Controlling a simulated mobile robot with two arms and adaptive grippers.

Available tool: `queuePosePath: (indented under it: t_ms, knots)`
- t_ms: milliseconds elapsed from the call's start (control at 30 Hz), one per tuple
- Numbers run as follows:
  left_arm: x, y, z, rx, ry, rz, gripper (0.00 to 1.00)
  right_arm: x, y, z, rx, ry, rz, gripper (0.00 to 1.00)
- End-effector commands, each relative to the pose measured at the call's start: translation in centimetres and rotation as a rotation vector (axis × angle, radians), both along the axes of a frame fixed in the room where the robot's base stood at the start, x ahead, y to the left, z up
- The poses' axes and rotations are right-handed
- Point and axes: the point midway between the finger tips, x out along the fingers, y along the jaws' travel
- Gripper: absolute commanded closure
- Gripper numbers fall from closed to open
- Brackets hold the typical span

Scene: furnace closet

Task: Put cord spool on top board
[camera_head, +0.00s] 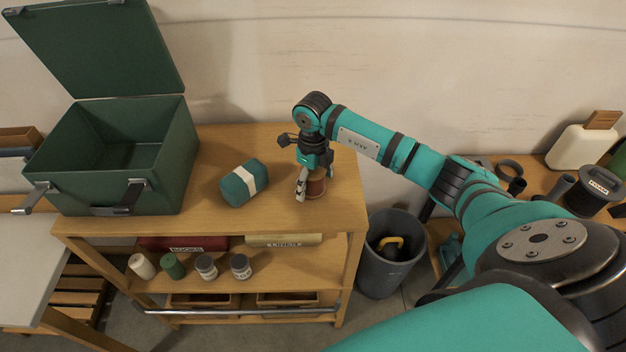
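The cord spool (317,188), small and reddish-brown with a paler lower rim, is upright at the right part of the wooden shelf's top board (285,210). My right gripper (309,184) points down at the spool from above. One pale finger shows at the spool's left side and covers part of it. The other finger is mostly hidden, so I cannot tell whether the fingers press on the spool. Whether the spool rests fully on the board or just above it is also unclear. My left gripper is not in view.
A green-and-white bundle (244,183) and an open green box (123,160) occupy the top board's middle and left. Several small jars stand below, including a green one (173,266). A grey bin (390,256) stands right of the shelf. The board's front right is clear.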

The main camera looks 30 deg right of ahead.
Motion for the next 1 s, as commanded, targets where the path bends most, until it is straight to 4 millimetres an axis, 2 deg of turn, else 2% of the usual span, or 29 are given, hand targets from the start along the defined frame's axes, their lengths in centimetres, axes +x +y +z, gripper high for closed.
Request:
queuePosePath:
  t_ms: [300, 367, 467, 800, 1000]
  knots:
    - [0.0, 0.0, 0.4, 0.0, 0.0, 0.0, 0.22, 0.0, 0.0, 0.4, 0.001, 0.0, 0.0, 0.14]
    - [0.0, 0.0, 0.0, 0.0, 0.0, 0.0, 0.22, 0.1, 0.0, 0.7, 0.0, -0.002, 0.0, 0.14]
    - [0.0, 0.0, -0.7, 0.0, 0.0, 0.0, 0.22, 0.1, 0.0, 2.1, 0.0, -0.004, 0.002, 0.14]
    - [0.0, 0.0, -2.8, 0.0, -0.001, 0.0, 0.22, 0.1, 0.0, 9.2, 0.0, -0.005, 0.001, 0.14]
    - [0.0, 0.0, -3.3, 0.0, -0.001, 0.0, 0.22, 0.1, 0.0, 11.7, 0.0, -0.002, 0.0, 0.14]
